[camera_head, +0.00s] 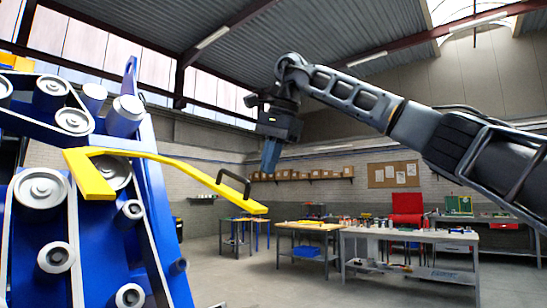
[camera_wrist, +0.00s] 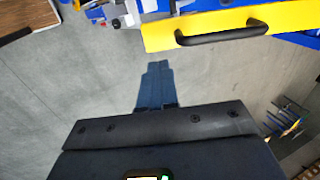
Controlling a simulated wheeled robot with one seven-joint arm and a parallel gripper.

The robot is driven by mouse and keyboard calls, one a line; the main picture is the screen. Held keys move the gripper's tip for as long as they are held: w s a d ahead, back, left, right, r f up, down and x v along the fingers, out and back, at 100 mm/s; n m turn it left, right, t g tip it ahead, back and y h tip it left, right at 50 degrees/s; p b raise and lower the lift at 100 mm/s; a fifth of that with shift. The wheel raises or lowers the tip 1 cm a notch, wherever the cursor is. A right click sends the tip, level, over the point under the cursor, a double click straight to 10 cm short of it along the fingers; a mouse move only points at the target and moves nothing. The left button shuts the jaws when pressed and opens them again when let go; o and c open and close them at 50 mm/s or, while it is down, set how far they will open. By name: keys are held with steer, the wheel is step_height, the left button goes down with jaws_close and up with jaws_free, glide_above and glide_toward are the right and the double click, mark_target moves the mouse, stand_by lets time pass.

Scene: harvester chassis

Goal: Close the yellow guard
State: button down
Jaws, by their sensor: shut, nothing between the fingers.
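The yellow guard (camera_head: 160,160) is a long flat bar that sticks out to the right from the blue harvester chassis (camera_head: 150,215). A black handle (camera_head: 233,183) stands on the guard near its free end. In the wrist view the guard (camera_wrist: 222,27) runs across the top right, with its handle (camera_wrist: 222,35) on the near face. My gripper (camera_head: 268,170) points down, above and to the right of the handle in the head view. In the wrist view my gripper (camera_wrist: 158,66) has its fingers together, empty and apart from the handle.
Pulleys (camera_head: 40,188) and belts cover the chassis on the left. Workbenches (camera_head: 410,236) with tools stand behind on the right, and a smaller wooden-topped bench (camera_head: 308,228) stands beside them. The grey floor (camera_wrist: 60,100) below my gripper is clear.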

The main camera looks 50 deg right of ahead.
mark_target(258, 205)
steer(key=shift+b+x, duration=2.45)
steer(key=shift+x, duration=0.9)
